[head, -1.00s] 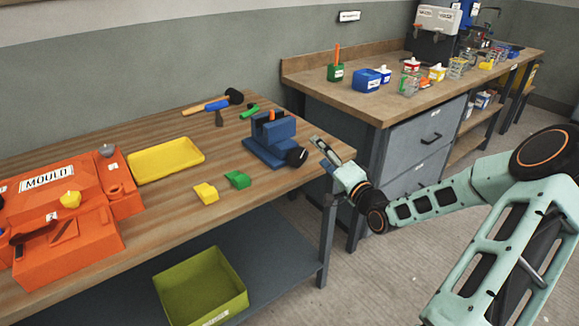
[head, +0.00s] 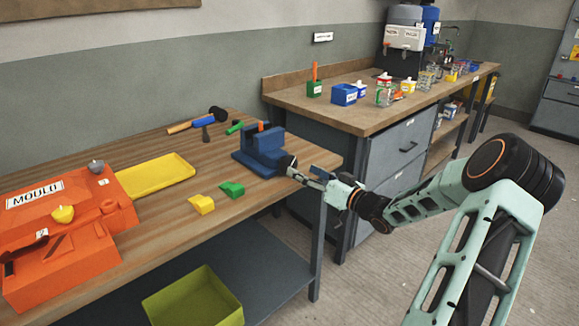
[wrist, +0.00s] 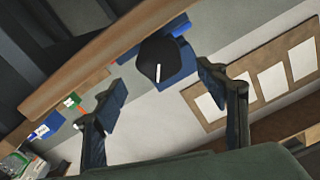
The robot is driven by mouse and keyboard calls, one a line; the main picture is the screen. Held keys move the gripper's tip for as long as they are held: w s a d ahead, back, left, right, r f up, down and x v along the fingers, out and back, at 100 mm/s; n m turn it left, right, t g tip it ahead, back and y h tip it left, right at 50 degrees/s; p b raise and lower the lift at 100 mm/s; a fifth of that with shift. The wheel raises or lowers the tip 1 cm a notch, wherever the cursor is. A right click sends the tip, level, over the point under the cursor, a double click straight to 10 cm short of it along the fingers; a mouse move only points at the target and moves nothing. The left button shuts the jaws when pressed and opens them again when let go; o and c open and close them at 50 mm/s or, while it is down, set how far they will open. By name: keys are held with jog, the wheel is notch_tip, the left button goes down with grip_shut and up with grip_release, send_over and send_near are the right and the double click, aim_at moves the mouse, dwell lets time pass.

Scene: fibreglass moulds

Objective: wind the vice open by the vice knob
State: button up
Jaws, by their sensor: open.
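The blue vice (head: 262,147) stands on the wooden workbench near its right end. Its black vice knob (head: 288,163) sticks out on the side facing my arm. In the wrist view the knob (wrist: 160,60) is a dark round shape with a pale stripe, in front of the blue vice body (wrist: 184,70). My gripper (head: 300,175) is beside the knob in the head view. In the wrist view my gripper (wrist: 163,88) is open, with its two fingers apart and the knob ahead between and slightly beyond their tips. Whether the fingers touch the knob cannot be told.
Green (head: 232,189) and yellow (head: 202,204) wedges lie in front of the vice. A yellow tray (head: 152,176) and the orange mould (head: 80,215) are further left. A hammer (head: 200,122) lies behind. A second bench (head: 350,118) stands at the right.

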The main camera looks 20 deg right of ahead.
aim_at(291, 165)
jog(key=x, duration=0.6)
jog(key=shift+w+a+b, duration=0.15)
jog(key=shift+w+b, duration=0.15)
jog(key=shift+w, duration=0.05)
jog(key=c, duration=1.2)
jog(key=shift+o, duration=0.2)
jog(key=shift+f+n+b, duration=0.1)
jog(key=shift+n+b, duration=0.2)
jog(key=shift+b, duration=0.05)
